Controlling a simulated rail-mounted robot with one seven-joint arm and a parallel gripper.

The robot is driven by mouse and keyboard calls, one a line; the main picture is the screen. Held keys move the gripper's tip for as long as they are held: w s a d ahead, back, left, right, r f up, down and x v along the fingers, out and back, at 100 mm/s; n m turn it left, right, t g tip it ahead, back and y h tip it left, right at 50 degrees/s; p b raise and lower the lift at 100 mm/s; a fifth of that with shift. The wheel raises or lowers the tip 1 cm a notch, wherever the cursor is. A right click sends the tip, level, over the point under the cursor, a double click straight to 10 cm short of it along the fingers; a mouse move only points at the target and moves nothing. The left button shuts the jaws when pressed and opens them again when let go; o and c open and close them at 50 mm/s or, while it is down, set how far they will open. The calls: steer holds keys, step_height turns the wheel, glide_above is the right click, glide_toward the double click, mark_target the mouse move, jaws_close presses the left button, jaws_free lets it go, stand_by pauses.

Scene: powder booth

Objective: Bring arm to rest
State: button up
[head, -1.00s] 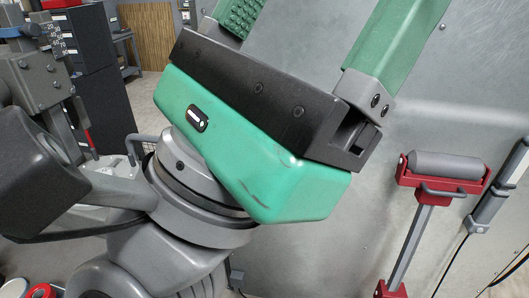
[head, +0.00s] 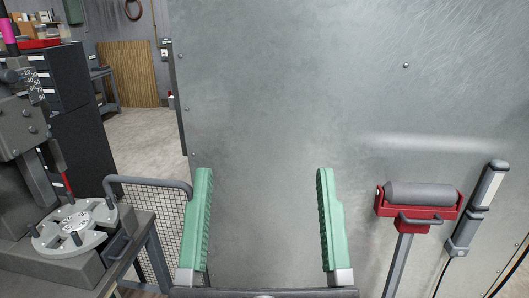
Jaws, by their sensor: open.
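My gripper (head: 263,180) shows at the bottom middle of the head view. Its two green, ribbed fingers point up in the picture and stand wide apart. Only the bare grey metal wall (head: 270,90) shows between them, and nothing is held. The dark gripper body is cut off by the bottom edge of the picture, and the rest of my arm is out of view.
At left stands a bench machine with a round fixture plate (head: 75,228) on a table. A wire mesh guard (head: 155,215) is just left of the gripper. At right are a red roller stand (head: 420,200) and a grey wand-like lamp (head: 477,210) with a cable.

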step_height(320, 180, up, 33)
steer(key=p, duration=3)
steer(key=shift+a+p, duration=0.15)
steer(key=shift+p, duration=0.2)
